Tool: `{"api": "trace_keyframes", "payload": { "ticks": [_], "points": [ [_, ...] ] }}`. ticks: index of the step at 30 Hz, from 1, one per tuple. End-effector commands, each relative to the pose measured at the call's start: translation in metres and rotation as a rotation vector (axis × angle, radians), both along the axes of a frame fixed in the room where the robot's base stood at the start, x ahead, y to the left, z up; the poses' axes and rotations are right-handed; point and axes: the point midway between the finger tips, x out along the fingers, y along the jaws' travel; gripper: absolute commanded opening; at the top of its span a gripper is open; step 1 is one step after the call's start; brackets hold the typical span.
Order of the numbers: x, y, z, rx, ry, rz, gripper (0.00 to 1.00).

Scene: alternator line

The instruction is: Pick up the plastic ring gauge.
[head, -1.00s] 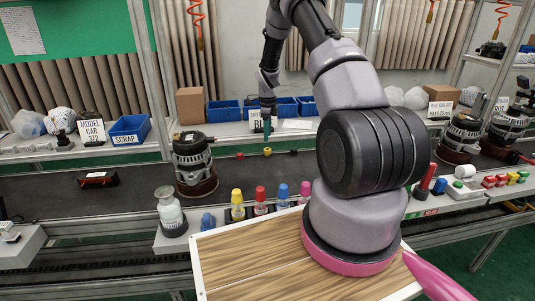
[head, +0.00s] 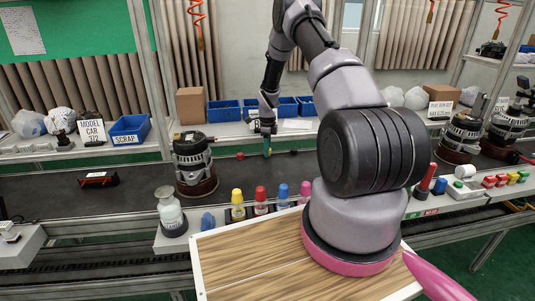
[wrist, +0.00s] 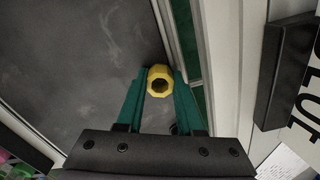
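The plastic ring gauge is most likely the small yellow ring (wrist: 159,79) with a round hole, in the wrist view. It sits between the tips of my gripper's green fingers (wrist: 160,92), with no clear gap on either side. I cannot tell whether the fingers press on it or only stand beside it. In the head view my gripper (head: 267,145) is low over the far part of the dark conveyor belt (head: 110,205), and the ring is mostly hidden by the fingers. Whether the ring is clear of the belt does not show.
A red piece (head: 240,155) and a black piece (head: 293,152) lie on either side of my gripper. An alternator (head: 194,160) stands nearer on the left. Blue bins (head: 225,110) and a cardboard box (head: 190,106) stand on the shelf behind. The belt at left is mostly clear.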

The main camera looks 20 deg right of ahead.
Motion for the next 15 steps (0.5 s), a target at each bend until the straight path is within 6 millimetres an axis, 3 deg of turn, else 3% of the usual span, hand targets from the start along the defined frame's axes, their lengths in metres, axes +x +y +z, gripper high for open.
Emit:
{"api": "trace_keyframes", "payload": {
  "ticks": [10, 15],
  "points": [
    [0.0, 0.0, 0.004, -0.001, -0.001, 0.001, 0.0],
    [0.001, 0.0, 0.03, 0.0, -0.004, 0.0, 0.0]
  ]
}}
